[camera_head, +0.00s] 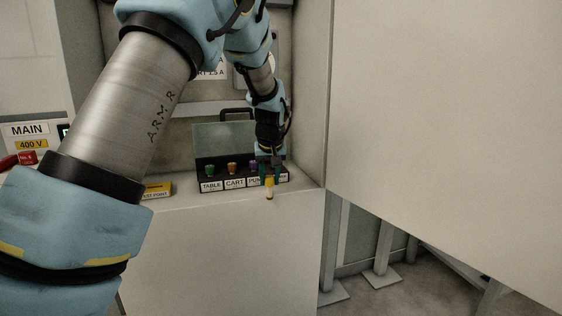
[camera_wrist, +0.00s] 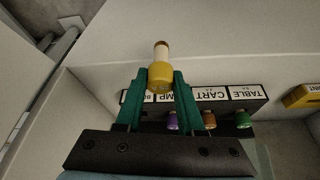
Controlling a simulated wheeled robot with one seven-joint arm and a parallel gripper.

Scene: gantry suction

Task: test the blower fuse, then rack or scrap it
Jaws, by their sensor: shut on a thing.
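My gripper (camera_head: 269,175) is shut on a fuse with a yellow cap and a pale body (camera_head: 270,189). In the wrist view the green fingers (camera_wrist: 160,85) close on the yellow cap of the fuse (camera_wrist: 160,74). Its pale body points away from the palm. The gripper is in front of the right end of the fuse rack (camera_head: 209,186), labelled TABLE, CART and a partly hidden PUMP. Green, orange and purple fuses (camera_wrist: 209,121) stand in the rack. The rightmost label is mostly hidden. A yellow block whose partly hidden label ends in POINT (camera_head: 157,189) lies left of the rack.
The rack stands on a pale ledge (camera_head: 225,207) with a wall close on its right. A MAIN 400 V panel (camera_head: 26,130) with a red handle is at the far left, partly behind my arm. A large pale panel (camera_head: 450,110) fills the right side.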

